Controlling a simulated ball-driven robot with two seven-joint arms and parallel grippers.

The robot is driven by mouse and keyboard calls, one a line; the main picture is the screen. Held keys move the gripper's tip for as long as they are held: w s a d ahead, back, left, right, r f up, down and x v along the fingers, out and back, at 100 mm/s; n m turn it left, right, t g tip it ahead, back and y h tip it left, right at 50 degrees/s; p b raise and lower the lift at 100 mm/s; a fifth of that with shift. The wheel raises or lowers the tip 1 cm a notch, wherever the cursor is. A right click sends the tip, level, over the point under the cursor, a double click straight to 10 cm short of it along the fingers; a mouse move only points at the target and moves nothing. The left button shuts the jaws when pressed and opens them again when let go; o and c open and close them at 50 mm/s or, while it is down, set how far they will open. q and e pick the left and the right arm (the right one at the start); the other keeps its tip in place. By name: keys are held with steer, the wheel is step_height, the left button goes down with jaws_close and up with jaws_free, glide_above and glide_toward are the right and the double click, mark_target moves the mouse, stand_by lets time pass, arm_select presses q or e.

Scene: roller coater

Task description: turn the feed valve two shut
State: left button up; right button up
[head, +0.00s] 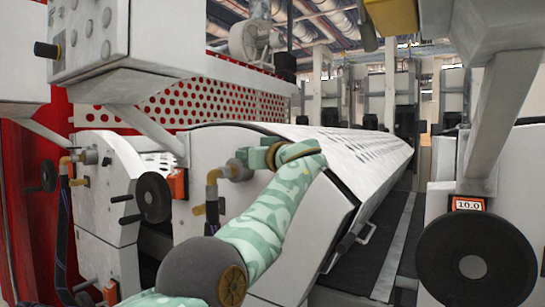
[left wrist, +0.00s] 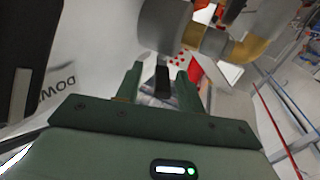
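The valve on the middle machine's end panel has a grey round body (head: 239,168) and a brass elbow pipe (head: 213,180). In the left wrist view the grey body (left wrist: 165,25) and the brass elbow (left wrist: 250,48) are close in front. My left gripper (head: 258,154) is at the right side of this valve, fingers pointing left toward it. In the left wrist view my left gripper (left wrist: 160,85) is open. A dark handle-like piece (left wrist: 162,78) shows between its fingers, with gaps on both sides. My forearm hides part of the panel. My right gripper is not in view.
Another brass-piped valve (head: 80,158) is on the left panel. Black handwheels (head: 153,197) and (head: 475,262) are left and right, the right one below a 10.0 display (head: 468,204). A grey control box (head: 90,40) overhangs the upper left. A dark walkway (head: 385,245) is clear.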

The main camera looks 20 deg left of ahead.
arm_select(q)
steer(key=shift+s+d+r+p, duration=0.2)
steer(key=shift+s+d+p, duration=0.1)
steer(key=shift+d, duration=0.15)
steer(key=p+v, duration=0.2)
steer(key=v, duration=1.3)
steer(key=shift+f, duration=0.2)
